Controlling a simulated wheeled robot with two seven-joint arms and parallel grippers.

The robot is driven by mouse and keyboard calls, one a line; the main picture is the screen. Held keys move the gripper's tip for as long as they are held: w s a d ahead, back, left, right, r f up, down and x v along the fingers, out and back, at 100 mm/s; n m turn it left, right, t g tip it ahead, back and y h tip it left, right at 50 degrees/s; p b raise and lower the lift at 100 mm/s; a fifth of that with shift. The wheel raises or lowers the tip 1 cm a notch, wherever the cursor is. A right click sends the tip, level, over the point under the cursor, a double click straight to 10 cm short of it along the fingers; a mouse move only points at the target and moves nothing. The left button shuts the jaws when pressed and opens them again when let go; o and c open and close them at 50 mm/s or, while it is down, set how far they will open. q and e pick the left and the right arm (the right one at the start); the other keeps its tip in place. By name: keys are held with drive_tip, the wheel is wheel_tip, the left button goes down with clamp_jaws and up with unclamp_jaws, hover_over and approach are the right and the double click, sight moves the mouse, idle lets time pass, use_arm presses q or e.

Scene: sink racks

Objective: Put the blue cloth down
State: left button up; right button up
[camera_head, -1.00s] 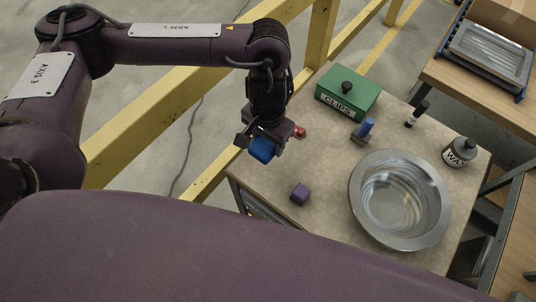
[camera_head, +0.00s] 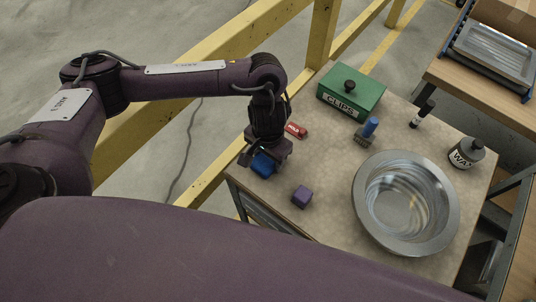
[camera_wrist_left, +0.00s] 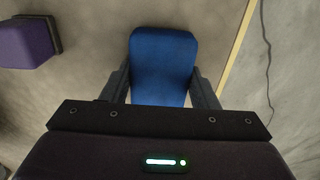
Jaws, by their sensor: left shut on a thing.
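The blue cloth (camera_head: 263,165) is a small folded block between the fingers of my left gripper (camera_head: 258,160). In the left wrist view the cloth (camera_wrist_left: 163,65) fills the gap between the two fingers, which press on its sides. The gripper (camera_wrist_left: 163,88) is shut on it, low over the left edge area of the table (camera_head: 330,205). I cannot tell whether the cloth touches the tabletop. My right gripper is not in view.
A purple cube (camera_head: 302,196) sits just right of the gripper, also in the wrist view (camera_wrist_left: 28,40). A red object (camera_head: 296,130) lies behind it. A metal bowl (camera_head: 372,220), brush (camera_head: 368,130), green clips box (camera_head: 350,95), dark bottle (camera_head: 421,113) and wax bottle (camera_head: 466,154) stand farther right.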

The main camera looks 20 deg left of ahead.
use_arm(q)
drive_tip(key=o, duration=0.8)
drive_tip(key=shift+f, duration=0.1)
drive_tip(key=shift+o, duration=0.4)
wheel_tip(320, 180, up, 12)
drive_tip(key=p, duration=0.3)
drive_tip(key=shift+r, duration=0.2)
drive_tip(key=shift+f, duration=0.1)
